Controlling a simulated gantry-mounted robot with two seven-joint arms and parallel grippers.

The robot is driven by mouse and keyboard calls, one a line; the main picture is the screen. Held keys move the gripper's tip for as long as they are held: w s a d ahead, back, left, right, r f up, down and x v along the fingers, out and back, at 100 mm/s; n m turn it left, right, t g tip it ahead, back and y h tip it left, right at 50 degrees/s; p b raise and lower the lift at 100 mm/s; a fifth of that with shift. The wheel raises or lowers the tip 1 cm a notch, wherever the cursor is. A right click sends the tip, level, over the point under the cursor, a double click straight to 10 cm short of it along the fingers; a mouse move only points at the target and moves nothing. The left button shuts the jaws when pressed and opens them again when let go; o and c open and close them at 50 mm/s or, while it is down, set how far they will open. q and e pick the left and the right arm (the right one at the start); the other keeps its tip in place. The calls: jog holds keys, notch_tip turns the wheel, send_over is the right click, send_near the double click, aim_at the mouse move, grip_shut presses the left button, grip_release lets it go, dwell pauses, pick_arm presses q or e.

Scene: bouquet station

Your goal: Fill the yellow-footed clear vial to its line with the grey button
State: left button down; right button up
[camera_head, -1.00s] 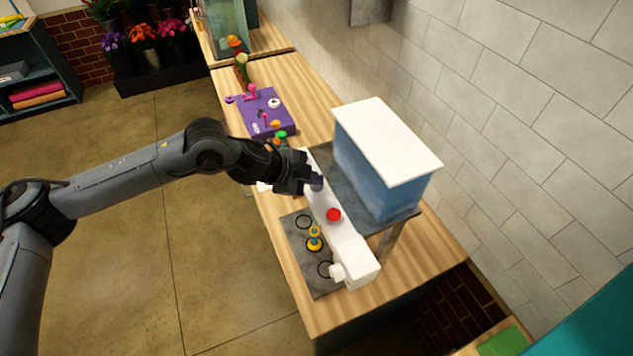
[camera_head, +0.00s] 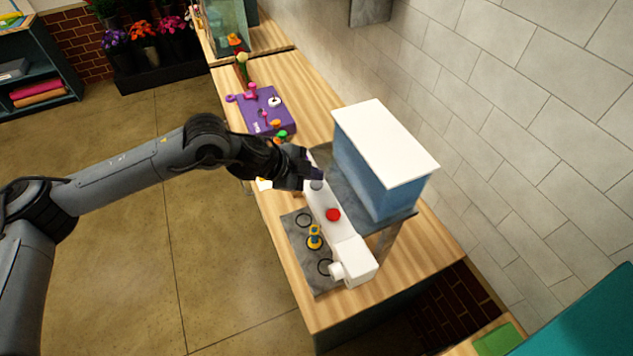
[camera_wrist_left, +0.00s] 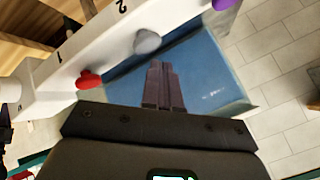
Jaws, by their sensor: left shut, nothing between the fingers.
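The yellow-footed vial (camera_head: 314,241) stands upright on a grey mat (camera_head: 297,247), between two dark rings. Its fill level and line are too small to read. The grey button (camera_head: 317,184) is on the white dispenser bar (camera_head: 325,203), beyond the red button (camera_head: 333,215). My left gripper (camera_head: 318,173) is shut and empty, close by the grey button in the head view. In the left wrist view, its fingers (camera_wrist_left: 162,86) point towards the bar, and the grey button (camera_wrist_left: 147,42) shows ahead of them. Whether they touch is unclear. My right gripper is not in view.
A blue tank (camera_head: 372,177) with a white top stands right behind the bar. A white spout (camera_head: 338,271) is at the bar's near end. A purple board (camera_head: 265,108) with small parts lies farther back. Bare wood (camera_head: 425,245) is at the right.

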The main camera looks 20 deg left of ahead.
aim_at(313, 186)
pick_arm(q)
jog(key=shift+r+p, duration=2.25)
jog(key=shift+r, duration=0.25)
